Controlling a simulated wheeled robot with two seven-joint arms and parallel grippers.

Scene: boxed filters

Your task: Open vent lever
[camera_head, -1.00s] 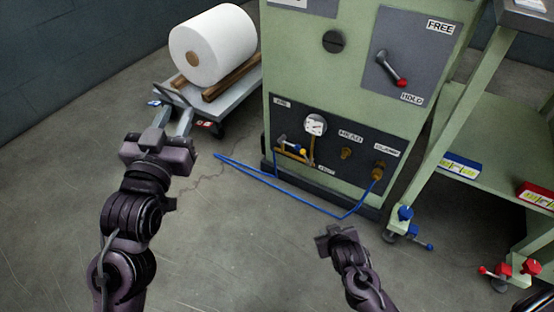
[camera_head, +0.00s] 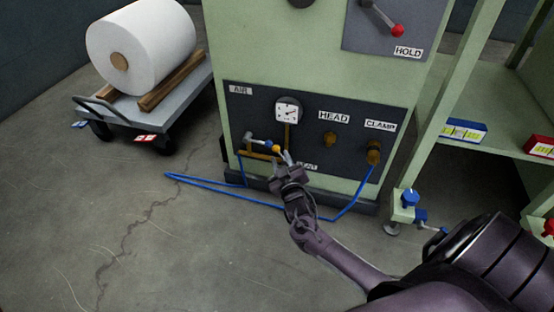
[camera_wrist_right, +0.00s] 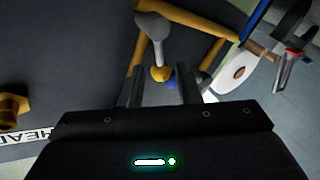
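The green machine's dark lower panel (camera_head: 228,105) carries brass pipework (camera_head: 258,156) under an AIR label. A grey lever with a yellow ball (camera_head: 275,148) and a blue knob (camera_head: 267,144) sit close together there. A label below, probably the vent one, is partly hidden by my right gripper (camera_head: 283,158). That gripper is at the pipework, fingers apart. The blue knob (camera_wrist_right: 171,80) is just behind. I cannot tell contact. My left gripper is out of view.
A gauge (camera_head: 287,110) sits above the pipework, with HEAD (camera_head: 330,139) and CLAMP (camera_head: 374,152) fittings to the right. A blue hose (camera_head: 255,203) loops across the floor. A cart (camera_head: 185,88) with a white roll stands left, a green shelf (camera_head: 500,140) right.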

